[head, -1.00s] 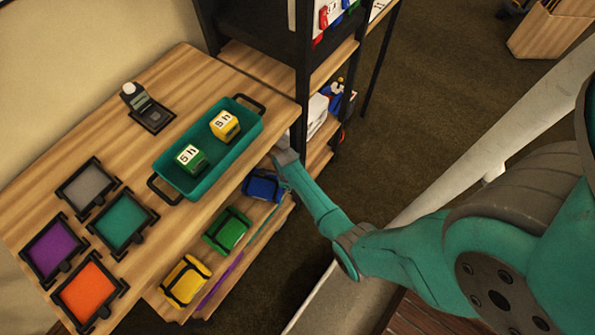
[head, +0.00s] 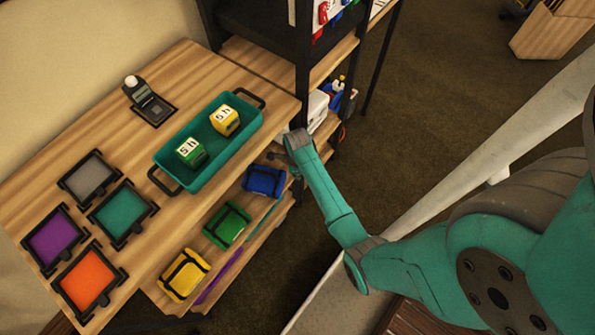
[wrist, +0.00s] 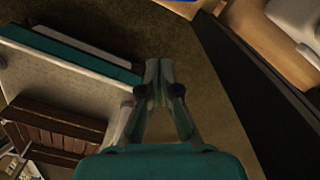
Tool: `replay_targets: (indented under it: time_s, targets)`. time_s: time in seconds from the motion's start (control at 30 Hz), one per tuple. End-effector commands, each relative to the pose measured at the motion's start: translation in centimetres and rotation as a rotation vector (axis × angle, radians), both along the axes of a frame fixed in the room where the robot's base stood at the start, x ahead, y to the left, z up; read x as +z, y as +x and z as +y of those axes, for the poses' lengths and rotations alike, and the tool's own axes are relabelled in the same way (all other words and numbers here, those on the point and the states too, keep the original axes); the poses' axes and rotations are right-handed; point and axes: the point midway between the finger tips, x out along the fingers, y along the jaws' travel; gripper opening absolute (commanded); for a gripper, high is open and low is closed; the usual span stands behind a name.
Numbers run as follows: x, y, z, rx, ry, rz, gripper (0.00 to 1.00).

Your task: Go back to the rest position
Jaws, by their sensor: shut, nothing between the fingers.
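My gripper (wrist: 158,70) shows in the wrist view with its two fingers together and nothing between them. It points over the dark brown floor. In the head view my arm reaches to the right edge of the wooden table, its end beside the lower shelf, and the fingers are mostly hidden there. On the table a teal tray (head: 166,152) holds a green block (head: 191,153) and a yellow block (head: 225,121) marked "5 h". My gripper is to the right of the tray, apart from it.
Grey, teal, purple and orange square trays lie on the table's left. A black device (head: 150,103) stands behind. A black-framed rack stands behind; open floor lies right.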

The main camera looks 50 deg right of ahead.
Motion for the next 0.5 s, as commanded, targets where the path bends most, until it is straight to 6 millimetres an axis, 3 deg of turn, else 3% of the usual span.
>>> replay_targets:
  time_s: [0.5]
  targets:
    - [0.57, -0.02, 0.02, 0.000, 0.000, 0.000, 0.00]
